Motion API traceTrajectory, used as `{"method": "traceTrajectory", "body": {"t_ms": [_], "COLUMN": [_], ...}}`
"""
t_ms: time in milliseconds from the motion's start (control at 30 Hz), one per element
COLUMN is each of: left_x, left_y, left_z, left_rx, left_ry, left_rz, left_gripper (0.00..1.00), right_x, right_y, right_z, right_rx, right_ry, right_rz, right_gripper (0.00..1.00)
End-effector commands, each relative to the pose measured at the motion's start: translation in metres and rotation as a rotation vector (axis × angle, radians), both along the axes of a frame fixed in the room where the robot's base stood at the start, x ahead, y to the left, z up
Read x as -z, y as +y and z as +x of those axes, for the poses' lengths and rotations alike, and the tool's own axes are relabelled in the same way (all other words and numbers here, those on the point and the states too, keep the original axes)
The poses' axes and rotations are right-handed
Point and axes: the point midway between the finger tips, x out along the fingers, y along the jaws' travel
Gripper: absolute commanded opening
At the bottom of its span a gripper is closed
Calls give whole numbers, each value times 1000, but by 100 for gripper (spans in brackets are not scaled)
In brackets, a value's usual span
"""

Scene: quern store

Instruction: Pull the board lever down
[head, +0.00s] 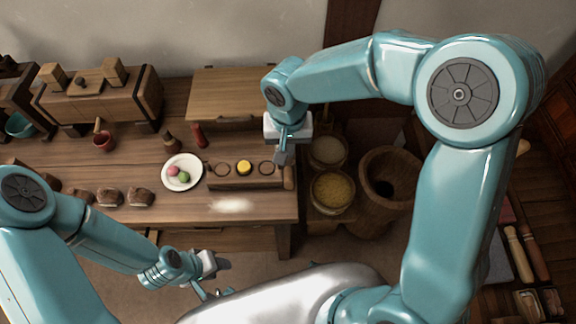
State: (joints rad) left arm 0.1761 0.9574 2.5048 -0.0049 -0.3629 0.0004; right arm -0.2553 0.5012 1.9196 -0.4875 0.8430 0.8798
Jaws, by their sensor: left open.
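The wooden board (232,183) lies near the front right of the table, with a row of round rings on it and a yellow disc in the middle one. A short wooden piece at its right end (289,178) looks like the lever; its upper part is partly hidden by my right gripper. My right gripper (283,158) points down just above that end; I cannot tell whether it touches it or how its fingers stand. My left gripper (217,279) is open and empty, in front of the table's front edge.
A white plate (196,183) with pink and green rounds stands left of the board. A red pot (103,141), small bottles and brown loaves (140,197) stand further left. Buckets of grain (333,190) and a large wooden mortar (388,190) stand right of the table (150,170).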

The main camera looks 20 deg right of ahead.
Motion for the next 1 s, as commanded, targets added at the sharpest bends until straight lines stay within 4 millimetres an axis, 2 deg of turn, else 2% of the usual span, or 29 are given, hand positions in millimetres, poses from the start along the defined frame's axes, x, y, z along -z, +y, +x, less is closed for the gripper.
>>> {"method": "traceTrajectory", "body": {"t_ms": [33,133,333,500,833,1000], "left_x": [0,0,-1,-1,-1,12], "left_y": [0,0,0,0,0,0], "left_z": [0,0,0,0,0,0], "left_rx": [0,0,0,0,0,0], "left_ry": [0,0,0,0,0,0], "left_rz": [0,0,0,0,0,0], "left_gripper": [43,43,43,43,43,43], "right_x": [12,33,56,64,65,73], "right_y": [-1,0,4,5,5,7], "right_z": [-1,0,-13,-18,-17,-20], "right_rx": [0,-1,-3,-2,-1,-1], "right_ry": [6,5,2,1,-1,-2], "right_rz": [-1,-1,-1,1,2,2], "right_gripper": [0,0,0,0,0,0]}}
